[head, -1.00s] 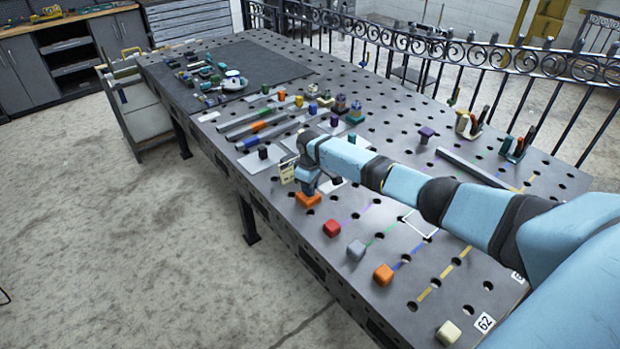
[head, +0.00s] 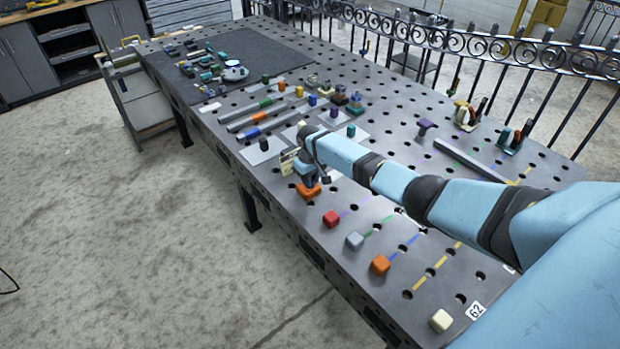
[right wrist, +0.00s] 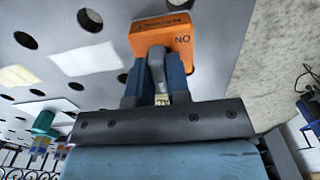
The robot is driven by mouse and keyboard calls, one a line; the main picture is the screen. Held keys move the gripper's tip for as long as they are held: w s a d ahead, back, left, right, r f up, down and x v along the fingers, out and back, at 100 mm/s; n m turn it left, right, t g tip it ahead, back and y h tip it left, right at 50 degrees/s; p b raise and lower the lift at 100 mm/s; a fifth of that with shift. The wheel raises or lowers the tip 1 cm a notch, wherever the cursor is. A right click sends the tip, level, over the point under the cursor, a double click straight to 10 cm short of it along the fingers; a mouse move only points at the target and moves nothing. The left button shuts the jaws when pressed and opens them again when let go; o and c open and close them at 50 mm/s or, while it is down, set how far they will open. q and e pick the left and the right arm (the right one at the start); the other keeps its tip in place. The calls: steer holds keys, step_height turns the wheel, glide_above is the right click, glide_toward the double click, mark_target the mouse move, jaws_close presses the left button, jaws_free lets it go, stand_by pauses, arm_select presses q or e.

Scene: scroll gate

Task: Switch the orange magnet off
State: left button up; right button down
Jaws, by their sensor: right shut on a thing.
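The orange magnet (head: 308,191) is a low block on the perforated metal table, near its front edge. My right gripper (head: 306,179) is right above it, pointing down. There the blue fingers of my right gripper (right wrist: 156,75) are shut on a grey knob (right wrist: 156,62) that stands against the magnet. The knob's far end and its exact setting are hard to tell. My left gripper is not in view.
Grey bars and small coloured pieces lie farther left. An iron railing (head: 480,60) runs behind the table (head: 330,255).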

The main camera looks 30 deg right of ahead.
steer(key=c, duration=1.1)
jaws_free()
step_height(320, 180, up, 14)
steer(key=shift+f+b, duration=0.1)
steer(key=shift+b, duration=0.5)
